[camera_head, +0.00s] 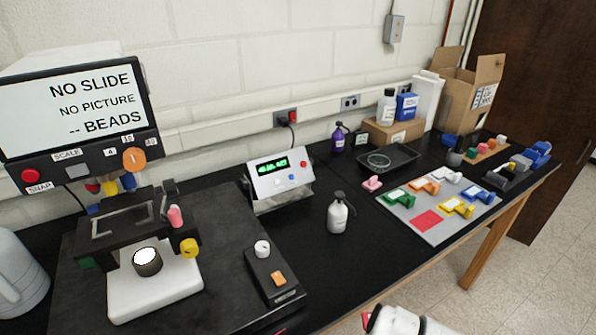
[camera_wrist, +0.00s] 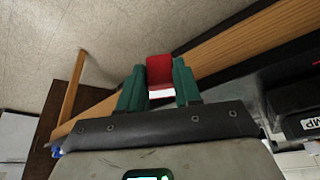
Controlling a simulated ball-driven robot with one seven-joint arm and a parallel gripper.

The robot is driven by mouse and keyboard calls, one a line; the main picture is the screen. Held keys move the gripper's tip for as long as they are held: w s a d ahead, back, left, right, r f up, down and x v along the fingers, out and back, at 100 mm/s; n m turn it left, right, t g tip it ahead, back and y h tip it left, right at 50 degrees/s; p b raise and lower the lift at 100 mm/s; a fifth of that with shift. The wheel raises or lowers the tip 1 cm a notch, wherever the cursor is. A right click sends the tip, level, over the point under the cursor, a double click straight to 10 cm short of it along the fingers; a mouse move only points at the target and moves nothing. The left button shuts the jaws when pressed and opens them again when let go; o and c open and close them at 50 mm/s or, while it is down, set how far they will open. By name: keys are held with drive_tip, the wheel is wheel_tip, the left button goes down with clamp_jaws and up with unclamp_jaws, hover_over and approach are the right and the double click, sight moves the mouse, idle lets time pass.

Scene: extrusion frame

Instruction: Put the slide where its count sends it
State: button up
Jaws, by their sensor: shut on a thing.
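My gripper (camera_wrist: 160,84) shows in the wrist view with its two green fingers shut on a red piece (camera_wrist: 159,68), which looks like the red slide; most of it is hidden. In the head view, only part of my white arm shows at the bottom edge. The microscope (camera_head: 150,255) stands at left with a lit round spot on its stage. The screen (camera_head: 75,105) above it reads NO SLIDE, NO PICTURE, -- BEADS.
A pink piece (camera_head: 372,183) lies beside the mat. A black tray (camera_head: 388,160) and cardboard boxes (camera_head: 470,95) are behind.

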drive_tip(key=f, duration=0.3)
drive_tip(key=s+f, duration=0.1)
drive_tip(key=f, duration=0.1)
drive_tip(key=shift+a+p, duration=0.1)
drive_tip(key=shift+p, duration=0.2)
